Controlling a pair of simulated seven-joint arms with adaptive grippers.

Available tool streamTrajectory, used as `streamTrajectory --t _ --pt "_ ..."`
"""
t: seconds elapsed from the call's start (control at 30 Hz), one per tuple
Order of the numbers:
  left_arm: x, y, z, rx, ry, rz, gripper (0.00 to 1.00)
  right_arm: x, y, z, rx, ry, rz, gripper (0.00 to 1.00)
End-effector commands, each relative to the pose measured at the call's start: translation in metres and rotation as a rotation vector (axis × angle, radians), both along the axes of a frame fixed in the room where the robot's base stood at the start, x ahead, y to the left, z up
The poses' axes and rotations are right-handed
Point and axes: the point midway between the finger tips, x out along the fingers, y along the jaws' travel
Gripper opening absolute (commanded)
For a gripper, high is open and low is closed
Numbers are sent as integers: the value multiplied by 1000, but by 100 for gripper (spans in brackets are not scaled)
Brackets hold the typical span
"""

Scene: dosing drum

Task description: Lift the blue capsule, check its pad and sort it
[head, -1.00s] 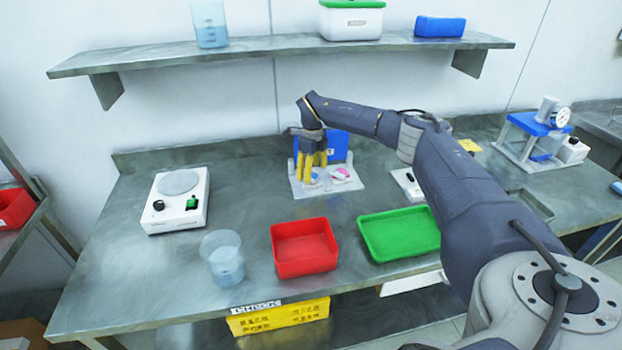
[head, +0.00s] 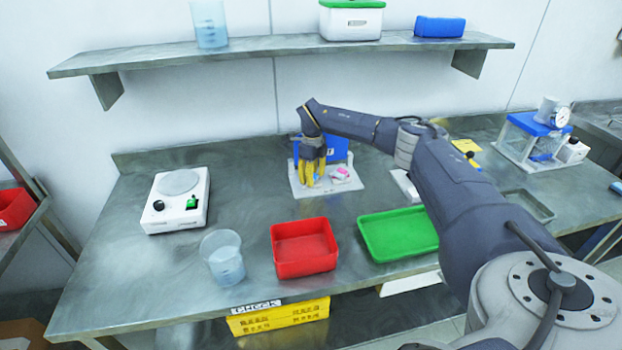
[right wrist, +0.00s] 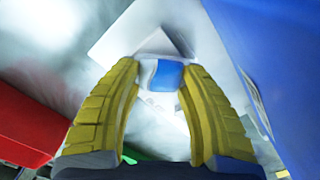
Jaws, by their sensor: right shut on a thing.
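My right gripper (head: 313,180) is at the white board (head: 302,193) in front of the blue box. In the right wrist view its yellow fingers (right wrist: 165,82) are closed in on the blue capsule (right wrist: 168,76), which sits between the fingertips. The capsule is mostly hidden by the fingers in the head view. A pink and white piece (head: 341,174) lies on the board to the right of the gripper. A red tray (head: 303,271) and a green tray (head: 400,254) stand nearer the front, both empty. The capsule's pad cannot be made out. My left gripper is not in view.
A blue box (head: 336,147) stands right behind the board. A white scale (head: 178,224) and a beaker (head: 222,268) are at the left. A shelf (head: 280,45) hangs above.

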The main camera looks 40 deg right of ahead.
Motion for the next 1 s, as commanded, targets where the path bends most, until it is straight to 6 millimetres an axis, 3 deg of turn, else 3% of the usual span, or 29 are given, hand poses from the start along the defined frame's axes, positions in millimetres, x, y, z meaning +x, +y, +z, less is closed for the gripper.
streamTrajectory --t 0.57,0.77,0.93,1.0 --pt "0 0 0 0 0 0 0 -3 2 7 -1 0 2 26" --pt "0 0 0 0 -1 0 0 -3 1 38 -1 -4 1 26" --pt "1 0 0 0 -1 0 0 -3 2 74 0 -3 1 26" --pt "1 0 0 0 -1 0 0 -14 5 70 0 2 3 26"
